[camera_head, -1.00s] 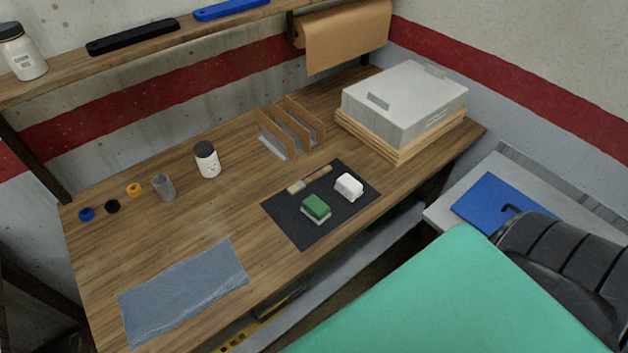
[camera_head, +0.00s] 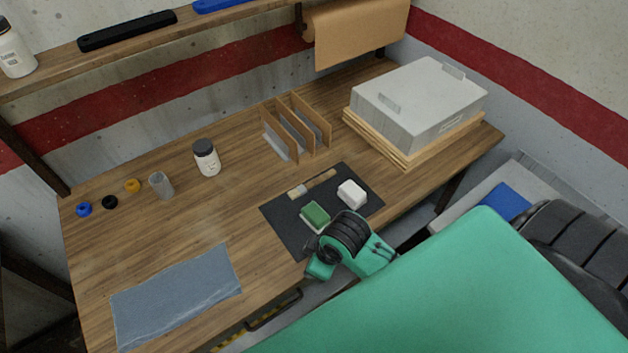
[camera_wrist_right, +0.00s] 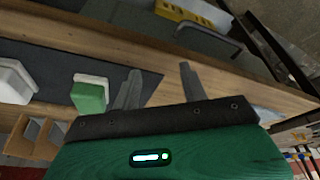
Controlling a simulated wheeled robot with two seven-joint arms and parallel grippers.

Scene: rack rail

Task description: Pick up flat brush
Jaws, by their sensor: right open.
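The flat brush (camera_head: 318,182) lies on the dark mat (camera_head: 283,228), towards its back edge. It has a pale wooden handle and a lighter, greyish end on the left. I cannot make it out in the right wrist view. My right arm comes in over the front edge of the mat in the head view, in front of the brush and apart from it. My right gripper (camera_wrist_right: 160,84) shows in the right wrist view with its two fingers spread and nothing between them. My left gripper is in neither current view.
A green-and-white block (camera_head: 315,214) and a white block (camera_head: 352,193) sit on the mat near the brush. A wooden divider rack (camera_head: 296,128) stands behind. A grey box (camera_head: 418,105) sits at the back right. A white jar (camera_head: 207,160) and blue cloth (camera_head: 178,298) are left.

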